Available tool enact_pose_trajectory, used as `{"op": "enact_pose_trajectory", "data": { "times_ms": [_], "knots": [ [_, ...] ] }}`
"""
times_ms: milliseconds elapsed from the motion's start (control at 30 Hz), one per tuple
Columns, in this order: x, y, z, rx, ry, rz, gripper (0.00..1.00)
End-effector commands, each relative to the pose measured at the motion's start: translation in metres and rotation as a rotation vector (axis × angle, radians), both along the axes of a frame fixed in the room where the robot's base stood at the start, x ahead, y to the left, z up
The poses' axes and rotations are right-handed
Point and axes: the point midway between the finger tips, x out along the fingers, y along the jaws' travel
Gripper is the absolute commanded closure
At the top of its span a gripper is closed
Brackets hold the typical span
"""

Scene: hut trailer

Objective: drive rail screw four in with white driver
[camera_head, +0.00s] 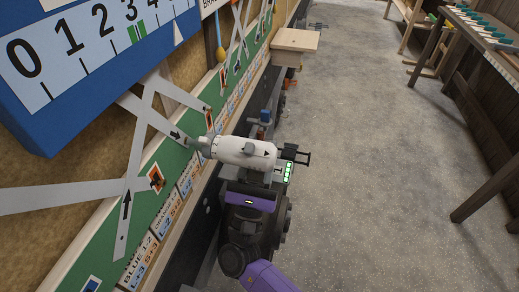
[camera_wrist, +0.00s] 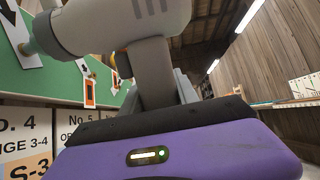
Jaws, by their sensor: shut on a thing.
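The white driver (camera_head: 245,152) is held level by my gripper (camera_head: 262,180), its nose pointing left at the green rail (camera_head: 130,245). In the wrist view the driver (camera_wrist: 125,22) fills the top, and my gripper's jaws (camera_wrist: 155,75) are shut around its grey handle. The driver's tip (camera_wrist: 28,48) is at or very near the green board; I cannot tell if it touches. A label reading No. 4 (camera_wrist: 25,135) is below the tip. The screw at the tip is hidden. Orange patches with dark marks (camera_head: 156,178) line the rail.
A blue-framed number scale (camera_head: 85,45) hangs above the rail at upper left. Pale slanted strips (camera_head: 130,190) cross the rail. A wooden block top (camera_head: 295,40) juts out further along. Benches (camera_head: 480,25) stand at right. The grey floor (camera_head: 380,180) between is clear.

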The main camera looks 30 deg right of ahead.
Motion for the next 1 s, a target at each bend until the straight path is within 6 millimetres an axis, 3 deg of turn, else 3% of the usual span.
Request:
{"op": "enact_pose_trajectory", "data": {
  "times_ms": [467,1000],
  "knots": [
    [-0.019,-0.022,0.003,0.001,-0.006,-0.002,1.0],
    [-0.001,-0.09,0.001,0.0,-0.007,-0.004,1.0]
  ]
}}
